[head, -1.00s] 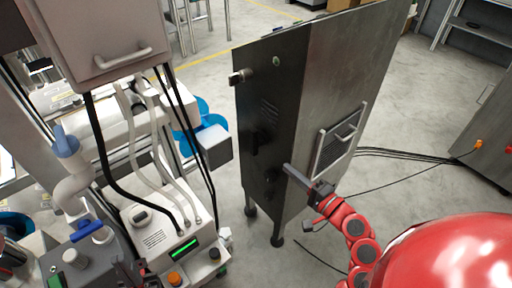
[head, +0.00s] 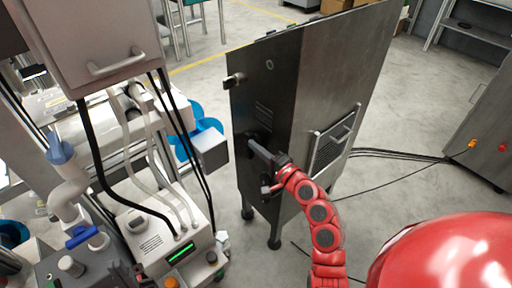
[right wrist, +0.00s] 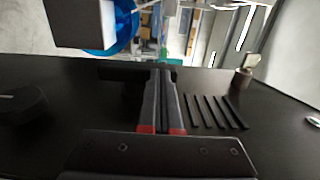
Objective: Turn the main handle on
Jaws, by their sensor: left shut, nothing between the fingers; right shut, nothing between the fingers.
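The dark cabinet (head: 245,115) stands upright in the head view, its black front facing left. A black handle (head: 251,138) sits on that front below the vent slots. My right gripper (head: 253,146) is shut and empty, its fingertips close beside this handle; I cannot tell whether they touch. In the right wrist view the shut fingers (right wrist: 162,72) reach across the black front, and a dark bar-like part (right wrist: 120,74) lies at their tips. A rounded black part (right wrist: 20,106) is at the left of that view. I cannot make out my left gripper.
A metal latch (head: 234,80) sticks out at the cabinet's upper front. A grey control machine (head: 160,235) with hoses and a hanging grey box (head: 100,40) stands to the left. Cables (head: 400,155) run on the floor at right. Open floor lies between machine and cabinet.

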